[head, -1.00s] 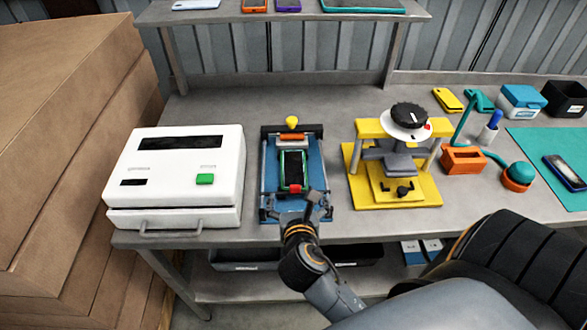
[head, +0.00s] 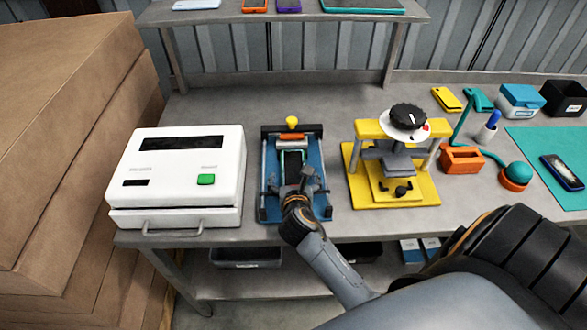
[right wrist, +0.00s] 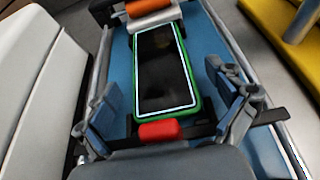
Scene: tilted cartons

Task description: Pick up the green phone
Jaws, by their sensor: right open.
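The green phone (head: 291,165) lies in a blue fixture (head: 270,207) on the bench, its dark screen facing up. It also shows in the right wrist view (right wrist: 162,70), with its green rim and a red block (right wrist: 159,130) at its near end. My right gripper (head: 298,180) is over the near part of the fixture and hides the phone's near end in the head view. In the right wrist view its two fingers (right wrist: 168,112) are spread wide, one on each side of the phone's near end, with nothing between them gripped. My left gripper is not in view.
A white machine (head: 178,178) stands left of the fixture and a yellow press (head: 400,190) stands right of it. An orange roller (right wrist: 147,6) lies across the fixture beyond the phone. Brown cartons (head: 70,130) lean at far left.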

